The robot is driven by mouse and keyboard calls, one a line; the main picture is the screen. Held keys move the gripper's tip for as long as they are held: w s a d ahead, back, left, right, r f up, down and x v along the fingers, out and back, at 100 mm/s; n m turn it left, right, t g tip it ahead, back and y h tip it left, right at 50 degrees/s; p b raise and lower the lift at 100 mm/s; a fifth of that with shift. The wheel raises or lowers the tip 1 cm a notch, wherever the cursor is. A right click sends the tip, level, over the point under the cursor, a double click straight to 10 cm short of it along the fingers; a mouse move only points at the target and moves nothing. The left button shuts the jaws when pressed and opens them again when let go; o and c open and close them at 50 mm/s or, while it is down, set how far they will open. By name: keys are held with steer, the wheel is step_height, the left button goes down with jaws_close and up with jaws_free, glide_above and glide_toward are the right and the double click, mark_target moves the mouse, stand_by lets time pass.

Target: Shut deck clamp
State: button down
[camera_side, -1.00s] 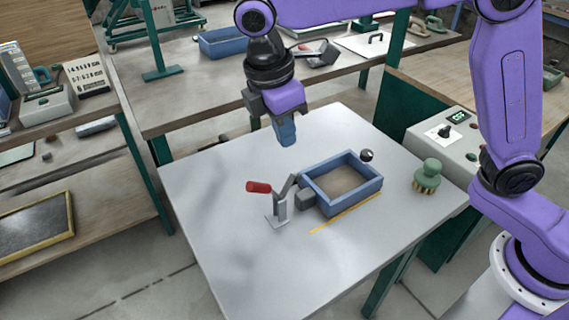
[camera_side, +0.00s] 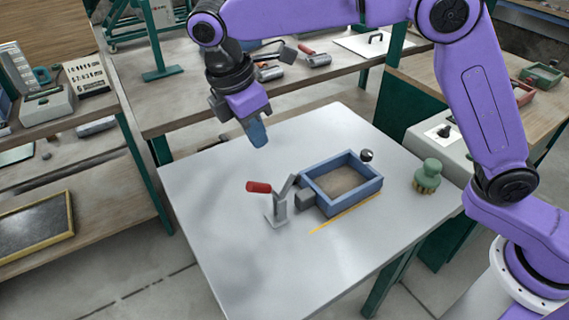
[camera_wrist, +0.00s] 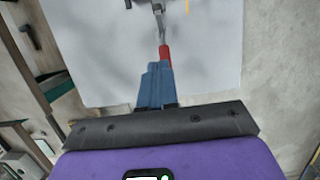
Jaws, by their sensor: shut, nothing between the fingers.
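The deck clamp (camera_side: 279,207) stands on the table at the left side of the blue deck tray (camera_side: 312,182). Its red handle (camera_side: 258,187) sticks out to the left, raised above the table, and its grey arm slants up. My gripper (camera_side: 258,138), with blue fingers, is shut and empty. In the side view it hangs above the table, apart from the handle and higher in the picture. In the wrist view the red handle (camera_wrist: 164,53) shows just beyond the blue fingertips (camera_wrist: 158,68), and the clamp's metal part (camera_wrist: 159,10) lies at the top edge.
The grey tabletop (camera_side: 230,240) is clear around the clamp's left and front. A small dark ball knob (camera_side: 366,155) is at the tray's back right corner. A green brush (camera_side: 428,176) stands at the right. A yellow line (camera_side: 345,214) runs before the tray.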

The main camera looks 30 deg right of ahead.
glide_toward(290, 176)
steer(key=f, duration=0.1)
steer(key=a+f, duration=0.2)
steer(key=f, duration=0.1)
steer(key=shift+f, duration=0.15)
steer(key=shift+d+f, duration=0.2)
steer(key=shift+d, duration=0.3)
steer(key=shift+d+f, duration=0.25)
steer(key=shift+d, duration=0.25)
steer(key=shift+d+f, duration=0.4)
steer(key=shift+d, duration=0.25)
steer(key=shift+d, duration=0.1)
steer(key=shift+d+y, duration=0.2)
steer(key=shift+y, duration=0.2)
